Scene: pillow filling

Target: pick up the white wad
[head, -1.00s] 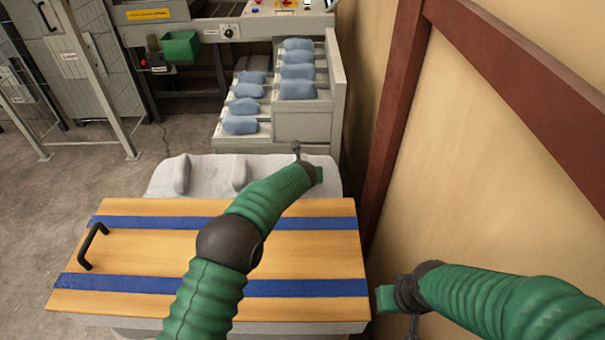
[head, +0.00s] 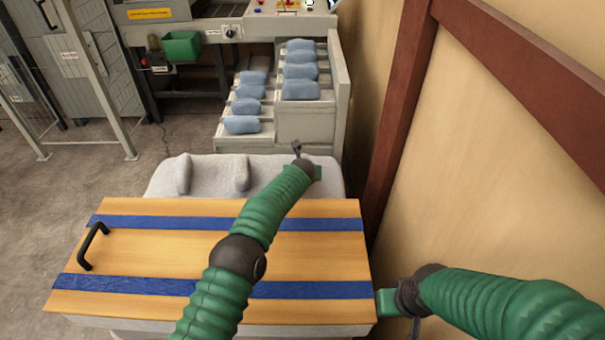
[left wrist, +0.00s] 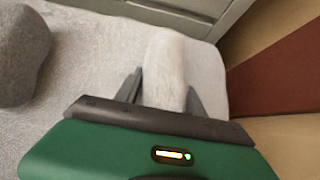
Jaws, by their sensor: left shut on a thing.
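In the left wrist view a white, elongated wad (left wrist: 165,62) lies between the two dark fingers of my left gripper (left wrist: 164,93), which is shut on it. In the head view my left gripper (head: 297,150) is over the right part of a pale grey padded bed (head: 262,180); the held wad cannot be made out there.
A wooden lid (head: 160,254) with blue stripes and a black handle (head: 92,246) covers the near part of the bed. Several blue pillows (head: 300,72) lie on the grey rack (head: 307,124) behind. A wooden wall (head: 490,150) closes the right side.

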